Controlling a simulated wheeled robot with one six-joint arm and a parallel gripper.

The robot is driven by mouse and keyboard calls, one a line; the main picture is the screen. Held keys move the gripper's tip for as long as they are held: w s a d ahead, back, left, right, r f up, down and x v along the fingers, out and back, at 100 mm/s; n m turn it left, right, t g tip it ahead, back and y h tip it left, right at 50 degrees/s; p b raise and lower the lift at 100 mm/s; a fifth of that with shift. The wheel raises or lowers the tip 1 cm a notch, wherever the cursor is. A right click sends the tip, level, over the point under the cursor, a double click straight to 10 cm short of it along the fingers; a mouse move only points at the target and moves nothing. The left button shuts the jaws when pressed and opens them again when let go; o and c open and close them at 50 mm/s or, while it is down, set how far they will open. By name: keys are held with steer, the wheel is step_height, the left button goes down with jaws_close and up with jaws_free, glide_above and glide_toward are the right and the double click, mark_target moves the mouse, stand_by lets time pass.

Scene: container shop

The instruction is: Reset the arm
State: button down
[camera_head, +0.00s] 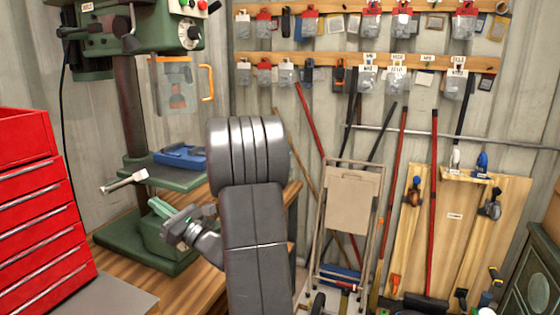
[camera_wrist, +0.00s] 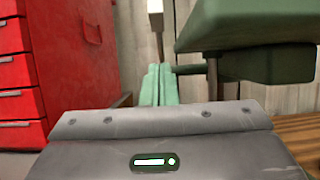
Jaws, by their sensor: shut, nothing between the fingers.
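My gripper (camera_head: 158,207) has pale green fingers and shows left of centre in the head view, in front of the green drill press (camera_head: 150,238). In the wrist view the two fingers of my gripper (camera_wrist: 156,72) point away from the camera, pressed together with nothing between them. My arm rises in the middle of the head view and hides part of the wooden bench and the wall behind it.
A red tool cabinet (camera_head: 40,215) stands at the left, and also shows in the wrist view (camera_wrist: 62,60). A blue vise (camera_head: 180,157) sits on the press table. A folding hand truck (camera_head: 352,200) and long-handled tools stand right of my arm. Bagged goods hang on wall rails (camera_head: 335,62).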

steer(key=shift+w+a+r+p, duration=0.15)
steer(key=shift+a+r+p, duration=0.1)
steer(key=shift+r, duration=0.35)
steer(key=shift+w+a+r+p, duration=0.15)
steer(key=shift+a+r+p, duration=0.05)
steer(key=shift+r, duration=0.35)
